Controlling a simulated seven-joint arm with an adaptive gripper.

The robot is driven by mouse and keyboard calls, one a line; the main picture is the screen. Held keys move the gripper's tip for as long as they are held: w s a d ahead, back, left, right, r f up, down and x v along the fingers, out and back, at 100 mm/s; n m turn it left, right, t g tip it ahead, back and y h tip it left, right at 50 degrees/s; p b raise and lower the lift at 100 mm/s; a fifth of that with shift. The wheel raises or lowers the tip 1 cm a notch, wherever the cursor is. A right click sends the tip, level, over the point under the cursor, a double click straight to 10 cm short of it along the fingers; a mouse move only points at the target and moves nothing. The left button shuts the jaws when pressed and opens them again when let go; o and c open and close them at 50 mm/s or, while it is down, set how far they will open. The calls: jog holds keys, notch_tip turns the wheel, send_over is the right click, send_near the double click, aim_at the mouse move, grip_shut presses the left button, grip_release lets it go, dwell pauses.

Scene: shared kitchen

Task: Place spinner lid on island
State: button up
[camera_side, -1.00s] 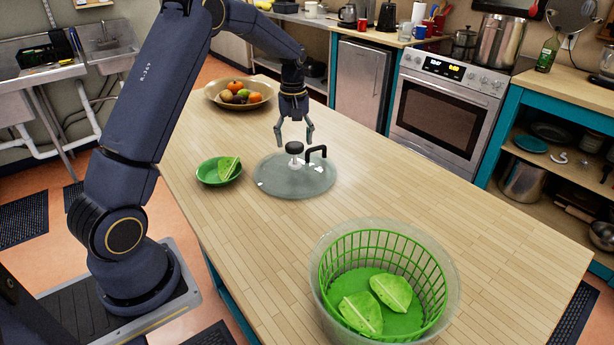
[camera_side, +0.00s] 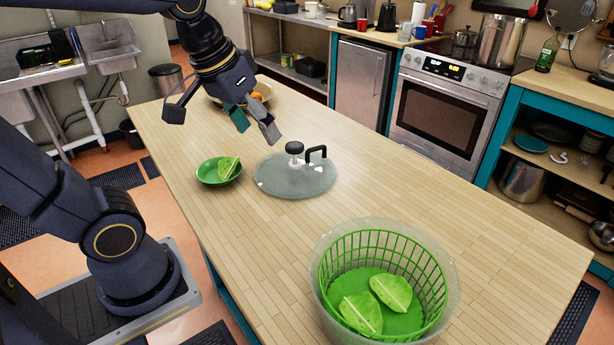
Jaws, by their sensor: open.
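The spinner lid (camera_side: 283,181) is a translucent round disc with a dark knob and a black handle on top. It lies flat on the wooden island (camera_side: 370,180), near the middle, apart from the bowls. My gripper (camera_side: 222,122) is open and empty. It hangs above the island, up and to the left of the lid, and does not touch it. The clear salad spinner bowl (camera_side: 449,290) stands at the island's near end, uncovered, with a green basket (camera_side: 436,278) and green leaves inside.
A small green bowl (camera_side: 208,181) with a leaf stands just left of the lid. A wide fruit bowl (camera_side: 263,90) at the far end is partly hidden behind my gripper. The island's right side is bare. A stove (camera_side: 445,112) stands beyond.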

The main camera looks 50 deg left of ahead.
jog(key=s, duration=0.1)
jog(key=s+d+f+m, duration=0.1)
jog(key=s, duration=0.1)
jog(key=s+d+f+m+t, duration=0.1)
jog(key=s, duration=0.1)
jog(key=shift+s+f, duration=0.1)
